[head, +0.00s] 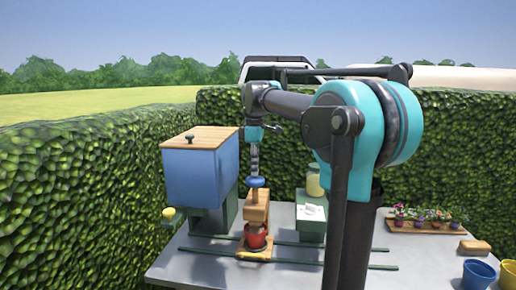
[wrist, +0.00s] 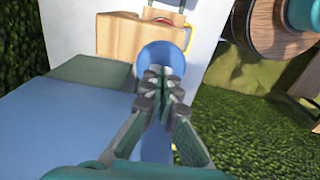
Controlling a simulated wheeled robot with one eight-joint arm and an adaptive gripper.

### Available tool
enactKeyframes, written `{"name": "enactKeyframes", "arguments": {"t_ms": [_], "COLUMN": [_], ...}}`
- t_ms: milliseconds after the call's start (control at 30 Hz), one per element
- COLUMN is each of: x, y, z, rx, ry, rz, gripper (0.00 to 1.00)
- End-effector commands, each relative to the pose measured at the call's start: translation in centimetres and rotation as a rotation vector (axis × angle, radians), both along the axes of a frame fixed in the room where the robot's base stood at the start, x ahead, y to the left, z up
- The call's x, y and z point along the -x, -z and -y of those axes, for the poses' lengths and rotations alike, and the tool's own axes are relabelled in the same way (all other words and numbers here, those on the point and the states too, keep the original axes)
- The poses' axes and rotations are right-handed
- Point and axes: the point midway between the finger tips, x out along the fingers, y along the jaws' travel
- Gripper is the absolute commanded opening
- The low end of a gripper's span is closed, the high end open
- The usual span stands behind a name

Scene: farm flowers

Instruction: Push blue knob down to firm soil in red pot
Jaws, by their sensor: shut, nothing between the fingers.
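The blue knob (head: 255,182) tops a wooden press block (head: 257,208). The red pot (head: 255,237) stands directly below on a wooden carriage (head: 245,255); its soil is hidden. My gripper (head: 254,168) points down just above the knob, shut and empty. In the wrist view my gripper's fingers (wrist: 155,88) are together in front of the knob (wrist: 165,56), overlapping it. I cannot tell whether they touch it. The wooden block also shows there (wrist: 120,37), with a sliver of red at the top edge.
A blue hopper box (head: 195,178) with a wooden lid stands close left. A green box (head: 312,222) with a jar (head: 314,180) stands to the right. Rails cross the grey table (head: 200,265). A flower tray (head: 425,227), a blue pot (head: 478,274) and a yellow pot (head: 510,272) are far right.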

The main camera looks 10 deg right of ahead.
Motion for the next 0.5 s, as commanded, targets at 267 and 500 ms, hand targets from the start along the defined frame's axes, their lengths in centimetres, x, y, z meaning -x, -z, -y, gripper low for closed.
{"name": "enactKeyframes", "arguments": {"t_ms": [267,500], "x": [0.0,0.0], "y": [-5.9,-8.5], "z": [0.1,0.1], "rx": [0.0,0.0], "ry": [0.001,0.001], "rz": [0.0,0.0], "gripper": [0.0,0.0]}}
